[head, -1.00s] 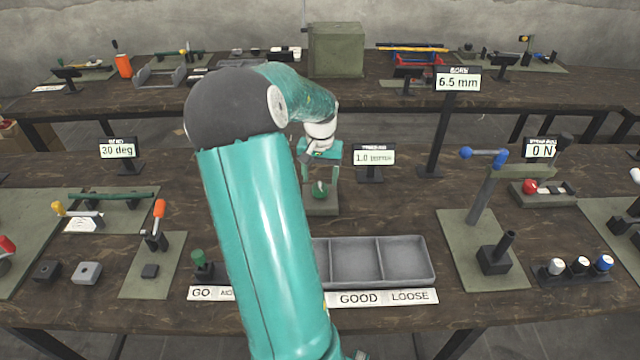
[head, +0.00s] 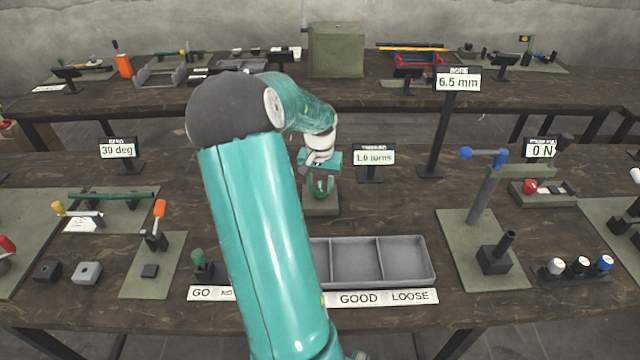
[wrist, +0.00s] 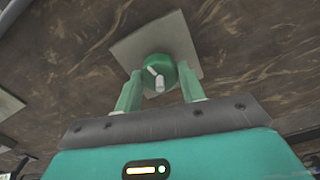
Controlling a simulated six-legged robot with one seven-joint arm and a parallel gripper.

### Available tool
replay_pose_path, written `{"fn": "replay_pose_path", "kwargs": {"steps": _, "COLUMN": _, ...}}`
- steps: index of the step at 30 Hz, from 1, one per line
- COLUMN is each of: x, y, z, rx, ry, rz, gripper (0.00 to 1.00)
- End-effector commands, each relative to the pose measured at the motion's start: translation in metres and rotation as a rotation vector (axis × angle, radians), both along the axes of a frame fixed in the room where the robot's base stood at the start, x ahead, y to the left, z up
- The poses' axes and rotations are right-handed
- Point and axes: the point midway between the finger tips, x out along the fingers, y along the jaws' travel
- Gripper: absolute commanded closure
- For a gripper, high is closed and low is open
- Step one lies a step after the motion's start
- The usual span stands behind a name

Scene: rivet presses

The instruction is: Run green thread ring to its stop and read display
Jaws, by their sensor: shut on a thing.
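The green thread ring (wrist: 160,72) sits on its small square grey-green base plate (wrist: 124,52) in the wrist view, with a pale pin at its middle. My gripper (wrist: 158,84) reaches down to it with one green finger on each side, shut on the ring. In the head view my gripper (head: 320,185) stands over the base, and the ring is mostly hidden between the fingers. The thread display (head: 374,156), just right of the gripper, reads 1.0 turns.
A grey three-part tray (head: 378,284) with GOOD and LOOSE labels (head: 385,298) stands in front. A tall post display (head: 458,82) reads 6.5 mm. A lever press (head: 487,185) stands to the right.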

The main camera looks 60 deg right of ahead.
Motion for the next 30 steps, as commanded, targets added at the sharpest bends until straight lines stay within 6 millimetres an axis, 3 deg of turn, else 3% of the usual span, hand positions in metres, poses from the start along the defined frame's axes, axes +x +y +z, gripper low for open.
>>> {"fn": "replay_pose_path", "kwargs": {"steps": 8, "x": 0.0001, "y": -0.0003, "z": 0.0006, "rx": -0.001, "ry": 0.0, "rz": -0.186, "gripper": 0.83}}
{"fn": "replay_pose_path", "kwargs": {"steps": 17, "x": 0.0, "y": -0.0004, "z": 0.0008, "rx": -0.001, "ry": 0.0, "rz": -0.205, "gripper": 0.83}}
{"fn": "replay_pose_path", "kwargs": {"steps": 18, "x": 0.0, "y": -0.0005, "z": 0.0008, "rx": -0.001, "ry": 0.0, "rz": -0.205, "gripper": 0.59}}
{"fn": "replay_pose_path", "kwargs": {"steps": 21, "x": 0.0, "y": -0.0004, "z": 0.0008, "rx": -0.001, "ry": 0.0, "rz": -0.204, "gripper": 0.39}}
{"fn": "replay_pose_path", "kwargs": {"steps": 30, "x": 0.0001, "y": -0.0003, "z": 0.0013, "rx": -0.001, "ry": 0.0, "rz": -0.203, "gripper": 0.39}}
